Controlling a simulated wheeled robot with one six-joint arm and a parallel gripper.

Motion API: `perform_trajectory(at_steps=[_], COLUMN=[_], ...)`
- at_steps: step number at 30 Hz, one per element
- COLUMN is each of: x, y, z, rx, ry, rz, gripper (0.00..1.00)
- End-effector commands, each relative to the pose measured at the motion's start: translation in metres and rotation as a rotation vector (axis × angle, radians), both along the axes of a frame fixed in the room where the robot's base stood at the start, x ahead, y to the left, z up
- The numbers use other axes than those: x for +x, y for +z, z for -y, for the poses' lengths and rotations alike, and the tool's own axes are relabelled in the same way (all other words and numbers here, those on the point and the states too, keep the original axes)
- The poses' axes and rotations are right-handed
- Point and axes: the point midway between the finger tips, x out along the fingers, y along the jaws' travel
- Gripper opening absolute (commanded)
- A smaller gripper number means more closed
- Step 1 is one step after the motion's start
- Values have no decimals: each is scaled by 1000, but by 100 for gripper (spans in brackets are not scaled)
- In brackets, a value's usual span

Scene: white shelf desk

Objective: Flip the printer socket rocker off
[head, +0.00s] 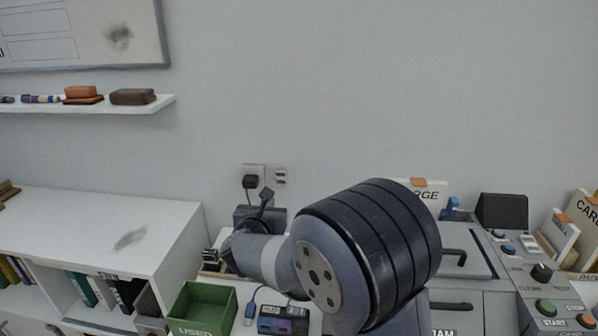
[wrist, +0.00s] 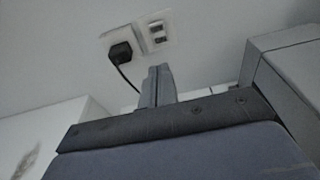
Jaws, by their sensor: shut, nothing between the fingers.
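A white wall plate pair sits low on the back wall. The socket (head: 252,169) on the left holds a black plug (head: 250,182), which shows with its cord in the wrist view (wrist: 122,51). Which way any rocker is tipped is too small to tell. My gripper (head: 266,192) is shut and empty, its fingers pointing up just below the plates. In the wrist view the fingertips (wrist: 159,70) appear below the right plate, with no contact visible.
A grey machine with a control panel (head: 545,290) stands at the right. A white shelf unit (head: 100,235) is at the left. A green bin (head: 202,308) and a small dark box (head: 283,319) stand in front. The wall above the plates is clear.

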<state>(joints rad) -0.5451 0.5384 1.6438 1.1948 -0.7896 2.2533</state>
Motion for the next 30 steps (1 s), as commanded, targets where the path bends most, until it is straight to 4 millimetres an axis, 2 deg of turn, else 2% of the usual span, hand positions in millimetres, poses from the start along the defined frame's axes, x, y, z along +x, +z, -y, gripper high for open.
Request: perform_trajectory(at_steps=[10, 14, 17, 30], x=[0, 6, 18, 100], y=[0, -1, -3, -19], z=[0, 1, 4, 21], rx=[0, 0, 1, 0], ry=[0, -1, -2, -2], rz=[0, 0, -1, -1], gripper=[0, 0, 0, 0])
